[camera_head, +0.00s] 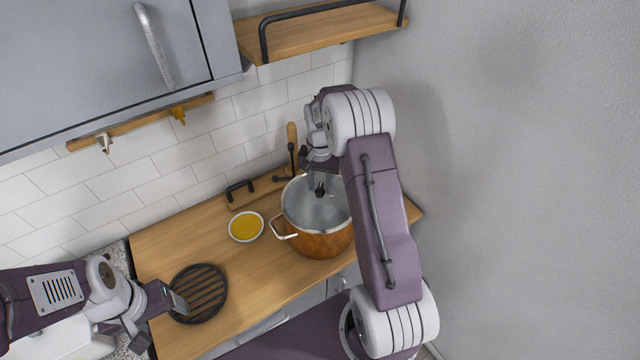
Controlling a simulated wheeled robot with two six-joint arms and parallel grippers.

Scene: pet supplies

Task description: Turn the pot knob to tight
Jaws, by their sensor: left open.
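A copper-coloured pot (318,244) with a pale rim and a side handle stands on the wooden counter. Its top looks grey and glassy. A small black knob (320,191) shows over the middle of the top. My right gripper (321,180) points down over the pot, right at the knob. The arm hides part of the pot's right side, and I cannot tell whether the fingers close on the knob. My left gripper (180,304) is open and empty, beside the left edge of a dark round slatted trivet (199,292).
A small white bowl of yellow contents (246,227) stands left of the pot. A wooden board (262,190) with a black handle lies behind it. A wall shelf (325,30) hangs above. Counter space (185,239) is clear at the left.

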